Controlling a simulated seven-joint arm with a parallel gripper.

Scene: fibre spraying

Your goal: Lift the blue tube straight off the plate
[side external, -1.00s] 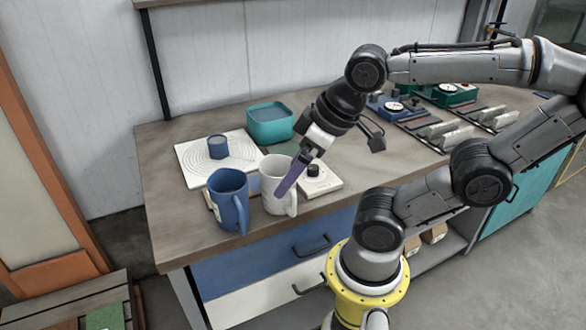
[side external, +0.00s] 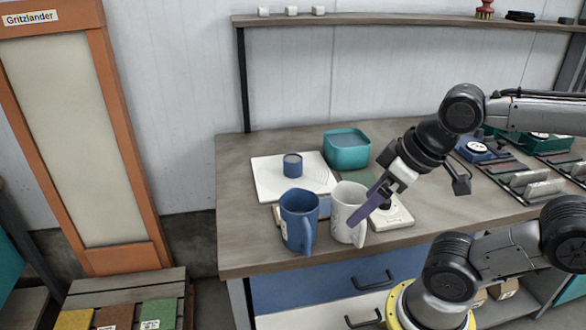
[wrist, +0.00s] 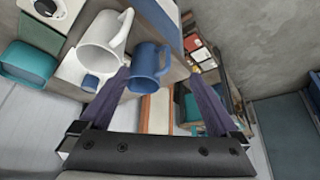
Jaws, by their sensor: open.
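The blue tube (side external: 292,165) is a short upright cylinder standing on the white square plate (side external: 268,184), which has fine rings drawn on it. In the wrist view, the tube (wrist: 91,82) is partly behind the white mug, and the plate (wrist: 68,68) shows beside it. My gripper (side external: 357,218) has long purple fingers. It is tilted down to the left, in front of the white mug, and apart from the tube. In the wrist view its fingers (wrist: 158,74) are spread with nothing held between them.
A blue mug (side external: 300,222) and a white mug (side external: 343,205) stand at the table's front edge, between my gripper and the plate. A teal bin (side external: 347,150) is behind the plate. A small white device (side external: 396,217) sits right of the white mug. Gauges stand at the right.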

